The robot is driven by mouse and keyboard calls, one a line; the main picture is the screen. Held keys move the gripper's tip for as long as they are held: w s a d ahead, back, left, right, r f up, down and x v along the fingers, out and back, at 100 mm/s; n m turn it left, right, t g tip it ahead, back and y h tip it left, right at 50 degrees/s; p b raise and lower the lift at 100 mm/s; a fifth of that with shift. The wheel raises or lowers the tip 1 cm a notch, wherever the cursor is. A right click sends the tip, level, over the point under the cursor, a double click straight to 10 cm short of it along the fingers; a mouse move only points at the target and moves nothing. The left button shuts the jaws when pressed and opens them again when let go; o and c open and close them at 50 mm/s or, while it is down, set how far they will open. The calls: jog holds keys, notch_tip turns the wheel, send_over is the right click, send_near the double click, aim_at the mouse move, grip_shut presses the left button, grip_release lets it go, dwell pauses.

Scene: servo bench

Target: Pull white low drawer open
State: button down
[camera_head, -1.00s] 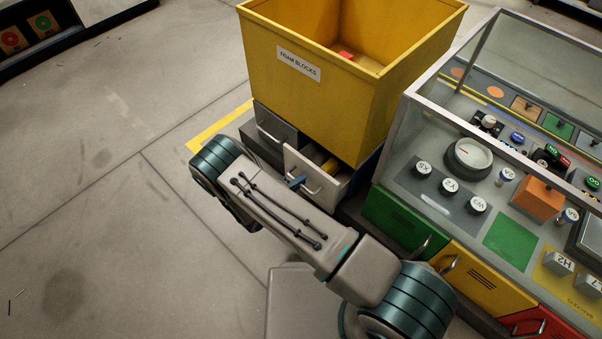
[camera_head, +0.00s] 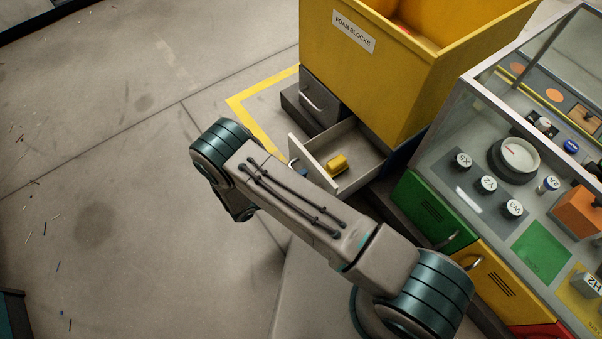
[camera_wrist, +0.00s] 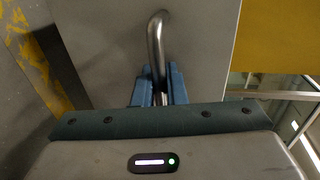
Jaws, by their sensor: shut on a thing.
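The white low drawer (camera_head: 362,150) stands well open under the yellow bin in the head view. A yellow object (camera_head: 337,164) lies inside it. In the wrist view the drawer's pale front (camera_wrist: 195,50) fills the middle, with its metal bar handle (camera_wrist: 156,45) upright in the picture. My gripper (camera_wrist: 158,85) has its blue fingers on both sides of the handle's lower part and is shut on it. In the head view my arm hides most of the handle and fingers; only a bit of blue finger (camera_head: 304,172) shows at the drawer front.
A grey drawer (camera_head: 318,100) beside it is closed. The yellow bin labelled FOAM BLOCKS (camera_head: 440,75) stands above. The control bench with green (camera_head: 425,208) and yellow (camera_head: 482,275) drawer fronts is at the right. The floor at the left is mostly clear.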

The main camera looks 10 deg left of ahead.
jog(key=c, duration=1.5)
grip_release()
jog(key=shift+c, duration=0.2)
jog(key=p+v, duration=0.3)
jog(key=v, duration=1)
jog(key=shift+s+a, duration=0.25)
jog(key=shift+a, duration=0.05)
